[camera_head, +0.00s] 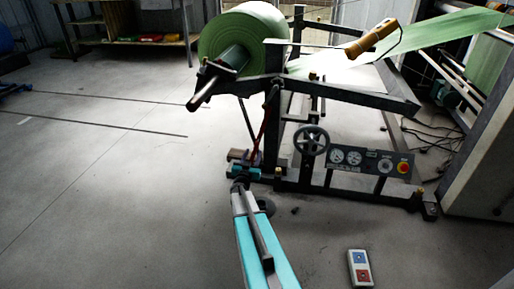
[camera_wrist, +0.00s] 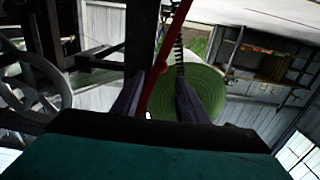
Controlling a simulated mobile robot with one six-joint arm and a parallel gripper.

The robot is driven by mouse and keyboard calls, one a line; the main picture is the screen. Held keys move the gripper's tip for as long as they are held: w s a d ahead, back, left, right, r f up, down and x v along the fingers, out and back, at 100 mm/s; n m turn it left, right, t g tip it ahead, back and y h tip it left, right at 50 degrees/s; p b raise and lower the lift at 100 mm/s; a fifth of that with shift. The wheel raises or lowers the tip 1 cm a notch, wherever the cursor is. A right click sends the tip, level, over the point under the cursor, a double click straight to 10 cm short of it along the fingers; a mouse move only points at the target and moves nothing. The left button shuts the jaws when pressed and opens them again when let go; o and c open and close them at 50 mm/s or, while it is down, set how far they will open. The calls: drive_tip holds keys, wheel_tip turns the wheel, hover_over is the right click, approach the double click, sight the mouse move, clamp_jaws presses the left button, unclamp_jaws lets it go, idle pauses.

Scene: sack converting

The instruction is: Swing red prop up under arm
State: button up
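The red prop (camera_head: 262,132) is a thin bar that hangs slanting below the dark arm (camera_head: 245,90) of the stand, beside the upright. The arm carries the shaft of the large green roll (camera_head: 243,35). My gripper (camera_head: 244,165) is low at the foot of the stand, near the prop's lower end. In the wrist view, the red prop (camera_wrist: 172,48) runs up between the two dark fingers of my gripper (camera_wrist: 161,95). The fingers stand apart with a gap to the right of the prop; the prop lies close to the left finger. Whether it touches is unclear.
A handwheel (camera_head: 312,140) and a gauge panel (camera_head: 370,161) stand just right of the prop. A coil spring (camera_wrist: 179,60) hangs beside the prop. A two-button box (camera_head: 359,268) lies on the floor.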

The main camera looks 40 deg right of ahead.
sight(257, 145)
drive_tip(key=shift+b+x, duration=1.35)
drive_tip(key=shift+x, duration=2.85)
clamp_jaws()
